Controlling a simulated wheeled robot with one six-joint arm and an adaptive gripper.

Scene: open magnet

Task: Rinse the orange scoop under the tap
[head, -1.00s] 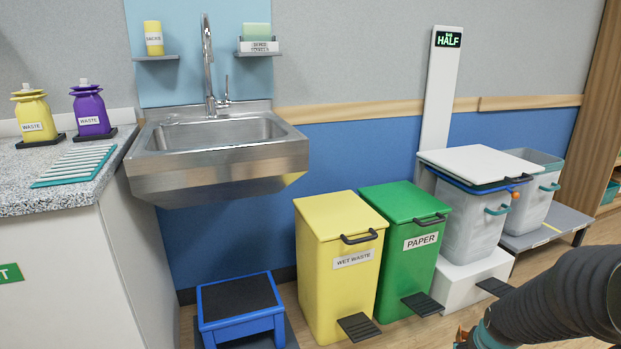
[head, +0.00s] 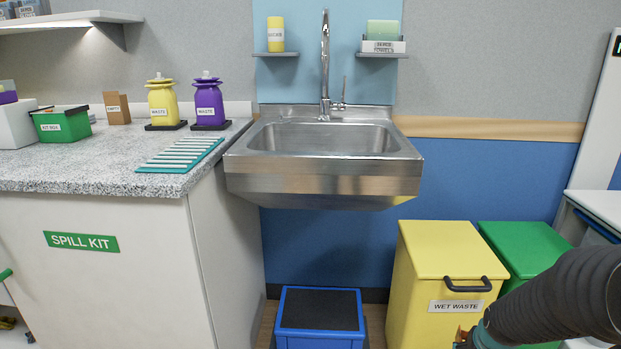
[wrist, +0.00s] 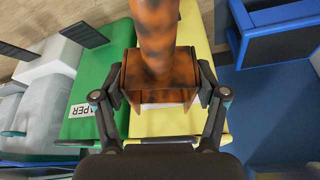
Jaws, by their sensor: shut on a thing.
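The orange scoop (wrist: 156,38) fills the middle of the wrist view, with dark stains over its surface. My gripper (wrist: 160,92) is shut on its squarish near part, one finger on each side. In the head view my arm comes in at the lower right, and only a small orange bit of the scoop (head: 463,335) shows at the bottom edge. The steel sink (head: 322,178) is on the wall near the centre, with an open basin. The tall chrome tap (head: 325,65) rises behind it, with a side lever (head: 343,92). No water is visible.
A blue step stool (head: 320,318) stands under the sink. The yellow wet waste bin (head: 450,250) and green paper bin (head: 525,248) stand to its right. The speckled counter (head: 90,176) on the left holds two waste containers and a slatted teal mat (head: 181,155).

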